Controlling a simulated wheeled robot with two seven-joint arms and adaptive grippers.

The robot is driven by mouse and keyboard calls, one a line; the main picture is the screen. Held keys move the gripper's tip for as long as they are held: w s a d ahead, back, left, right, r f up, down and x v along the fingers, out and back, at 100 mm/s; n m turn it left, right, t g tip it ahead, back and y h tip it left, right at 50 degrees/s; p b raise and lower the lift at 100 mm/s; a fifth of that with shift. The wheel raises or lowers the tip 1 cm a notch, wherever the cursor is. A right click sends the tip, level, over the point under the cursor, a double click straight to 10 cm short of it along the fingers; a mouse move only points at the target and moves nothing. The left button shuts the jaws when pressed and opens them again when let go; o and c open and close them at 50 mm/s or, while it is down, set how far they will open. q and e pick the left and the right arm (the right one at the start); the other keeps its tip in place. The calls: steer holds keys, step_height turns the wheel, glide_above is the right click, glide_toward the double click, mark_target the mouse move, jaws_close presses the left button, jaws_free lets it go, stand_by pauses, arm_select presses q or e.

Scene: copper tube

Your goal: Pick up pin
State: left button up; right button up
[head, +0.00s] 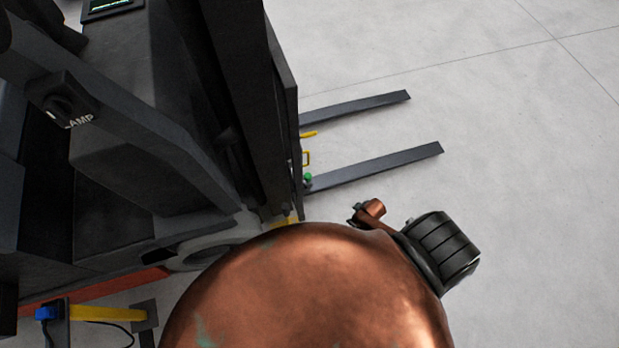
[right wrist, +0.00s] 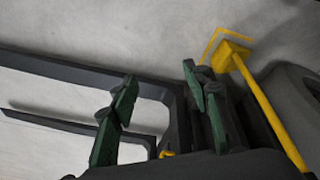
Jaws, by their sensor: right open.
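My right gripper (right wrist: 159,75) is open in the right wrist view, with its green fingers spread apart and nothing seen between them. A yellow bar (right wrist: 270,115) with a block-shaped head and a thin square loop (right wrist: 212,42) lies beyond and to the right of the right finger. I cannot tell whether it is the pin, and no other thing is clearly a pin. In the head view a small yellow loop (head: 306,158) and a yellow piece (head: 309,134) show beside the dark machine. My left gripper is not in view.
A dark lift machine (head: 150,120) fills the head view's left. Its two flat forks (head: 380,165) extend right over grey floor (head: 500,100). A large rounded copper shape (head: 300,290) blocks the lower middle. A yellow bar (head: 105,313) is at lower left.

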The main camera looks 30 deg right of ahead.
steer(key=w+r+n+y, duration=0.1)
steer(key=w+r+n, duration=0.1)
steer(key=w+r, duration=0.7)
steer(key=n+g+y+b, duration=0.1)
steer(key=n+y+b, duration=0.2)
steer(key=n, duration=0.3)
glide_toward(310, 175)
steer(key=s+x, duration=0.1)
steer(key=x, duration=0.4)
steer(key=shift+w+a+f, duration=0.25)
steer(key=shift+w+f, duration=0.15)
steer(key=shift+f, duration=0.3)
steer(key=x, duration=0.2)
steer(key=b+x, duration=0.1)
steer(key=x, duration=0.2)
steer(key=shift+w+f, duration=0.25)
steer(key=shift+w, duration=0.05)
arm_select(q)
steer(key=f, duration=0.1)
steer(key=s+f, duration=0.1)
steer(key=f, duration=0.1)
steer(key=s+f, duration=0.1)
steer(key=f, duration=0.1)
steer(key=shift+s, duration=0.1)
arm_select(e)
steer(key=shift+c, duration=0.3)
